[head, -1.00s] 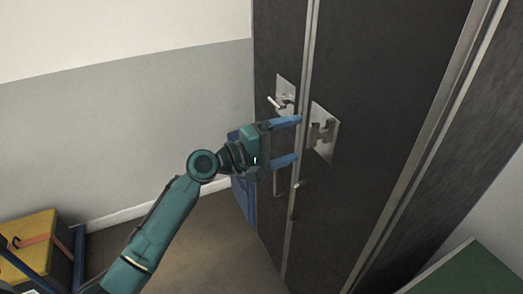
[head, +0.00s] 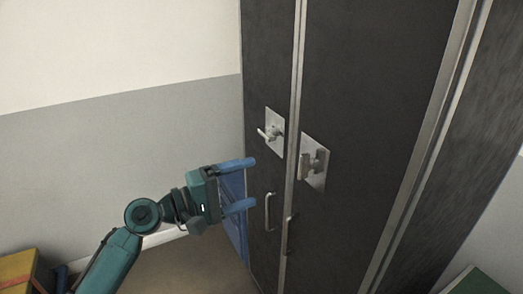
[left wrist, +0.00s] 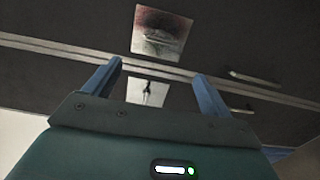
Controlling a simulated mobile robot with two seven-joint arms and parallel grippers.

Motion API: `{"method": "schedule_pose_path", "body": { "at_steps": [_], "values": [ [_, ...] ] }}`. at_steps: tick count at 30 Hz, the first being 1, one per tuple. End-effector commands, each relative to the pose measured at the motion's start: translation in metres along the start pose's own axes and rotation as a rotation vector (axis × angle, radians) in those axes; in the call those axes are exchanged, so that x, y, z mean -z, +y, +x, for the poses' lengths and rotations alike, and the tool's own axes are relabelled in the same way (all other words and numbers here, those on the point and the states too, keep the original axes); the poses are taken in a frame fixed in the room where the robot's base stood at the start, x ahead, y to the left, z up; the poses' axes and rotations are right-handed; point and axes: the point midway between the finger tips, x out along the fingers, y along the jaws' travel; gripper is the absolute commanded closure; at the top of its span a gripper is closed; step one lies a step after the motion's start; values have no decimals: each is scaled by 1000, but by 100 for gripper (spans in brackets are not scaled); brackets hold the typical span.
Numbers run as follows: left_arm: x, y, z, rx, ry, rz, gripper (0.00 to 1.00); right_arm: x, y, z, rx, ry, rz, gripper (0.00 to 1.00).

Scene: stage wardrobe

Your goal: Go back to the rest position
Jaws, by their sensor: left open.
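My left gripper (head: 246,184) is open and empty, its two blue fingers apart. In the head view it is in front of the dark wardrobe's left door (head: 268,85), below and to the left of the latch plates. It also shows from behind in the left wrist view (left wrist: 155,85), with plates and handles of the doors beyond the fingers. The left plate (head: 274,132) carries a lever handle. The right plate (head: 314,162) carries a metal latch piece. I see no contact between the fingers and the doors. My right gripper is not in view.
Two bar handles (head: 269,212) sit low on the doors. A blue thing (head: 235,225) stands behind my gripper, partly hidden. A yellow box (head: 18,270) is at the lower left. A green surface (head: 478,282) is at the lower right. Bare floor (head: 195,265) lies left of the wardrobe.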

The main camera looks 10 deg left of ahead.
Motion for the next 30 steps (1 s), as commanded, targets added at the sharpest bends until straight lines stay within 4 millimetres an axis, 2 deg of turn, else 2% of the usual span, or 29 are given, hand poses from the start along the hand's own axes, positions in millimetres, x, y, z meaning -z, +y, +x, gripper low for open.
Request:
{"method": "schedule_pose_path", "body": {
  "at_steps": [2, 4, 8, 9, 12, 15, 18, 22, 25, 30],
  "values": [
    [-2, -13, -1, 21, 16, 19, 16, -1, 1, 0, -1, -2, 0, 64],
    [-6, -37, -4, 66, 52, 70, 16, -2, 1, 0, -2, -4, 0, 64],
    [-22, -110, -20, 225, 147, 264, 16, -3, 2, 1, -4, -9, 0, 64],
    [-30, -135, -29, 288, 173, 344, 16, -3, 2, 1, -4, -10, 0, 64],
    [-54, -190, -57, 456, 209, 566, 16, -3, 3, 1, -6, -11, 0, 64],
    [-82, -231, -88, 616, 200, 787, 16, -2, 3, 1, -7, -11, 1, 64],
    [-109, -257, -115, 746, 157, 980, 16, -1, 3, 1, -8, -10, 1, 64],
    [-133, -273, -138, 852, 95, 1159, 16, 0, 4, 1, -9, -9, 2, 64],
    [-142, -278, -147, 890, 65, 1230, 16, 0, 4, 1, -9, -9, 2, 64],
    [-144, -279, -150, 903, 54, 1258, 16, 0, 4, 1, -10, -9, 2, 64]
  ]
}}
